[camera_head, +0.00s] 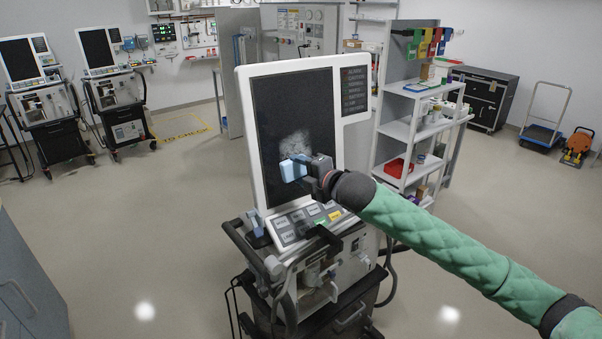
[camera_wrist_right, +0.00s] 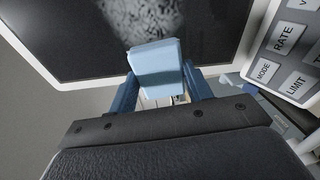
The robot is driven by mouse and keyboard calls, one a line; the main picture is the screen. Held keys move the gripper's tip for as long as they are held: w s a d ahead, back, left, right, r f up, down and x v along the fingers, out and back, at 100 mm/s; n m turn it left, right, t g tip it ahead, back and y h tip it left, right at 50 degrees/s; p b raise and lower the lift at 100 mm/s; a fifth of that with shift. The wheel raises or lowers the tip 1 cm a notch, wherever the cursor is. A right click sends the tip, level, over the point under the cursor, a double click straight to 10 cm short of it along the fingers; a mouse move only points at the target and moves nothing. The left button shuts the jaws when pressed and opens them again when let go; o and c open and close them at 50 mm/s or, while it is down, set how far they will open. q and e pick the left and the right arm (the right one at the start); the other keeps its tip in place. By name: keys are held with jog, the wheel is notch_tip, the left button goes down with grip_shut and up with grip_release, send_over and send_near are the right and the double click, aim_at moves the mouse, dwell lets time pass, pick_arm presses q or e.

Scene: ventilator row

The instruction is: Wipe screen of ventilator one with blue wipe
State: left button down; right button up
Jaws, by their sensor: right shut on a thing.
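The ventilator (camera_head: 330,275) in front of me has a tall dark screen (camera_head: 283,105) in a white frame. A grey, speckled smudge (camera_head: 296,142) shows on the screen's lower middle, and it also shows at the top of the right wrist view (camera_wrist_right: 142,18). My right gripper (camera_head: 298,168) is shut on the blue wipe (camera_head: 291,171), a light-blue block also seen between the fingers in the right wrist view (camera_wrist_right: 155,64). The wipe is at the screen's lower part, just below the smudge; I cannot tell whether it touches the glass. My left gripper is not in view.
A sloped button panel (camera_head: 308,220) lies below the screen, close under my gripper. A grey shelf rack (camera_head: 420,120) with a red tray (camera_head: 397,168) stands behind to the right. Two more ventilators (camera_head: 40,100) (camera_head: 115,95) stand far left. The floor between is open.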

aim_at(279, 160)
jog(key=x, duration=0.3)
jog(key=shift+w+f+b, duration=0.2)
jog(key=shift+w+b, duration=0.1)
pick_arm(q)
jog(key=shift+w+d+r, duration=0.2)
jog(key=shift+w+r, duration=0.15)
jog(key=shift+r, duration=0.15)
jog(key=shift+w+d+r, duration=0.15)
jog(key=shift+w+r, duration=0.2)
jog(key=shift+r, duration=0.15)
pick_arm(e)
jog(key=shift+w+a, duration=0.3)
jog(key=shift+w, duration=0.3)
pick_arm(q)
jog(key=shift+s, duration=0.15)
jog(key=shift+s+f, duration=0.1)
pick_arm(e)
jog(key=shift+w+a, duration=0.3)
jog(key=shift+w, duration=0.15)
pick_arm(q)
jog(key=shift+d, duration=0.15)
pick_arm(e)
jog(key=shift+w+a+f, duration=0.1)
jog(key=shift+w+a, duration=0.15)
jog(key=shift+w, duration=0.2)
